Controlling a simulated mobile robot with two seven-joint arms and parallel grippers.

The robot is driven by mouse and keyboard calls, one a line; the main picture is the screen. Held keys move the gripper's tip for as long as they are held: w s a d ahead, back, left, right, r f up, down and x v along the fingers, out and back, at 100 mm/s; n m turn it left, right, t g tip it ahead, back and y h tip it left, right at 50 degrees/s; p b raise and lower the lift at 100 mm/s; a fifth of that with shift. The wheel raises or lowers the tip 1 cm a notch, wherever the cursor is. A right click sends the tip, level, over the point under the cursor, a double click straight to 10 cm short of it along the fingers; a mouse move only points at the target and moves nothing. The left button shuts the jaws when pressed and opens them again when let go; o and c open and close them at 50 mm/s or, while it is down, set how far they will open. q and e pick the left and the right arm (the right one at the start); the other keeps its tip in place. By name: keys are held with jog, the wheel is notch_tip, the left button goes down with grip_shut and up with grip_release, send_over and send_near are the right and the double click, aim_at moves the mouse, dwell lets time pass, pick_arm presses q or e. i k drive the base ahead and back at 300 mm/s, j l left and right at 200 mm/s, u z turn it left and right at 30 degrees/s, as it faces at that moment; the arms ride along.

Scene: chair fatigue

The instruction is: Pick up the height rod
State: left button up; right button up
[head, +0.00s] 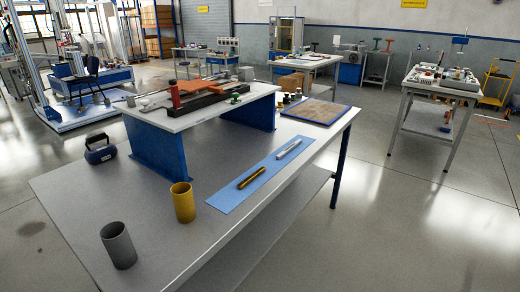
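Two short rods lie on a light blue mat (222,199) on the grey table, near its right edge. One is a dark-gold rod (251,178); the other is a silver rod (289,149), farther back. I cannot tell from the picture which one is the height rod. Both lie flat, apart from each other, with nothing on top of them. Neither of my grippers shows in the head view.
A yellow cup (184,203) and a grey cup (118,246) stand open at the table's front. A dark blue handled object (99,150) sits at the left. A raised white platform (170,124) on blue legs carries equipment. A blue-edged brown board (316,112) lies behind the mat.

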aim_at(283, 154)
jog(key=l+u, duration=0.15)
jog(key=u, duration=0.2)
jog(key=i+l+u, duration=0.1)
jog(key=u, duration=0.3)
jog(key=l+u, duration=0.2)
jog(key=u, duration=0.15)
jog(key=l+u, duration=0.3)
jog(key=l, duration=0.15)
jog(key=k+l+u, duration=0.1)
jog(key=l+u, duration=0.2)
jog(key=k+l+u, duration=0.1)
jog(key=l, duration=0.25)
jog(key=k+l, duration=0.1)
jog(key=l, duration=0.3)
jog(key=l+u, duration=0.15)
jog(key=l, duration=0.2)
jog(key=k+l+u, duration=0.1)
jog(key=l, duration=0.25)
jog(key=k+l, duration=0.2)
jog(key=l, duration=0.15)
jog(key=u, duration=0.05)
